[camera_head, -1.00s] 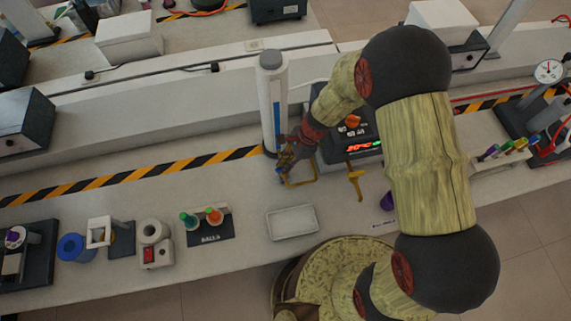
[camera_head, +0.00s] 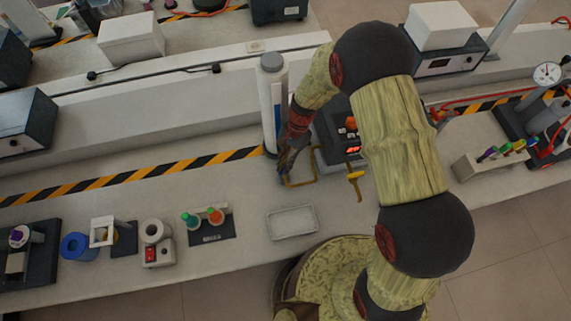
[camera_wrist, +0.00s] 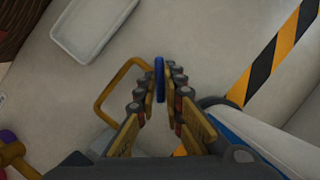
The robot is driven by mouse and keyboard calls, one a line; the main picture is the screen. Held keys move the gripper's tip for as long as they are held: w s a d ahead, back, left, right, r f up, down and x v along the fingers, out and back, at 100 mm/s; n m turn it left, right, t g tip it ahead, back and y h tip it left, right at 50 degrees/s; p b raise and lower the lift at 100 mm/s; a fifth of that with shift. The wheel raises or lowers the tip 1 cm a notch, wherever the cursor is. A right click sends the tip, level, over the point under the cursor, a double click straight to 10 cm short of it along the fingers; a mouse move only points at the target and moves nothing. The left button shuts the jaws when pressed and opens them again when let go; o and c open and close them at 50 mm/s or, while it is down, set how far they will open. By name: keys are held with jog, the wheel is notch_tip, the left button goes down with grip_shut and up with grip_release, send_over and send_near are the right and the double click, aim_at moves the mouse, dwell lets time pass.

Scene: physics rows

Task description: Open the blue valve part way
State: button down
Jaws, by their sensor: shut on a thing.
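The blue valve's handle (camera_wrist: 159,72) shows in the wrist view as a narrow blue bar, seen edge-on, above a bent yellow pipe (camera_wrist: 103,95). My gripper (camera_wrist: 160,88) is shut on this handle, one finger on each side of it. In the head view my gripper (camera_head: 285,166) is at the foot of a tall white cylinder (camera_head: 270,100), and the yellow pipe (camera_head: 303,184) bends out to its right. My fingers mostly hide the valve there. The valve body is not clearly visible, and its exact opening angle cannot be told.
A pale tray (camera_head: 292,222) lies in front of the pipe. A yellow T-shaped piece (camera_head: 356,182) stands right of it. A dark device with a red display (camera_head: 335,135) stands close behind, partly hidden by my arm. The bench left of the tray holds a bottle stand (camera_head: 210,230).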

jog(key=shift+n, duration=0.4)
jog(key=c, duration=2)
grip_release()
jog(key=shift+c, duration=0.2)
jog(key=shift+o, duration=0.7)
jog(key=v, duration=1.2)
jog(key=shift+a, duration=0.25)
